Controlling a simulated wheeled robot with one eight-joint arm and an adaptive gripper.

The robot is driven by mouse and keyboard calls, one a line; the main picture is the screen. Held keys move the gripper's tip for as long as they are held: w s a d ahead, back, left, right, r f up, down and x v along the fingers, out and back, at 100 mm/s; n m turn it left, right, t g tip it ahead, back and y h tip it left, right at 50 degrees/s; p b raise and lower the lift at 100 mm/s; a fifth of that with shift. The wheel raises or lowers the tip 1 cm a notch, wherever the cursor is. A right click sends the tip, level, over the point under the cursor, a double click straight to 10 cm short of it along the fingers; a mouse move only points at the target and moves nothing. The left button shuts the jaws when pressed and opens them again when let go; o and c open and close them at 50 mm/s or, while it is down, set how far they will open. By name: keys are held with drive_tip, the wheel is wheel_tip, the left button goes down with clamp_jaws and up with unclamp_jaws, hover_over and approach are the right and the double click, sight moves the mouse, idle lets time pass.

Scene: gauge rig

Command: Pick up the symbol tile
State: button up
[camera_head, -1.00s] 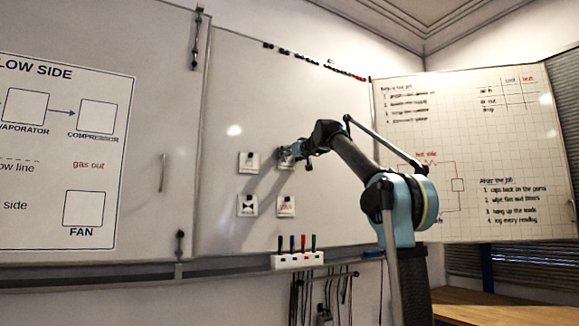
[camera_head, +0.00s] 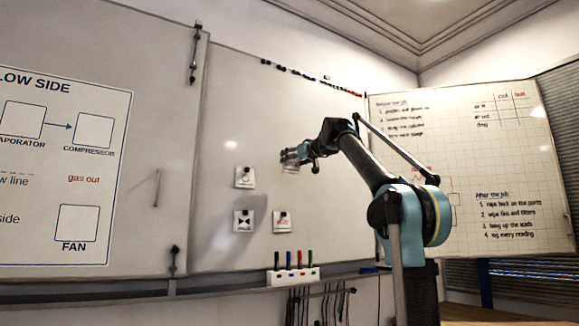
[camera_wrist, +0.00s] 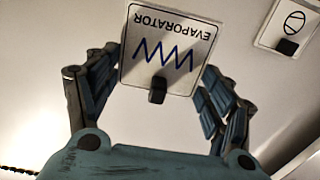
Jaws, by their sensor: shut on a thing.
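My gripper (camera_wrist: 162,62) is shut on a white square symbol tile (camera_wrist: 185,30). The tile reads EVAPORATOR, upside down in the wrist view, with a blue zigzag and a dark knob (camera_wrist: 157,90). The fingers lie at the tile's two sides. In the head view my gripper (camera_head: 291,156) is at the upper right of the other tiles, and the held tile (camera_head: 290,168) shows small below the fingers. The tile looks off the whiteboard; the exact gap cannot be told.
Three other tiles are on the middle whiteboard (camera_head: 330,130): one upper left (camera_head: 245,178), two below (camera_head: 243,221) (camera_head: 282,221). A marker holder (camera_head: 292,276) is under them. The LOW SIDE poster (camera_head: 60,170) on the left has empty boxes. A written board (camera_head: 470,170) stands right.

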drive_tip(key=v, duration=1.9)
idle(0.7)
drive_tip(key=shift+s+d, duration=0.15)
drive_tip(key=shift+d, duration=0.05)
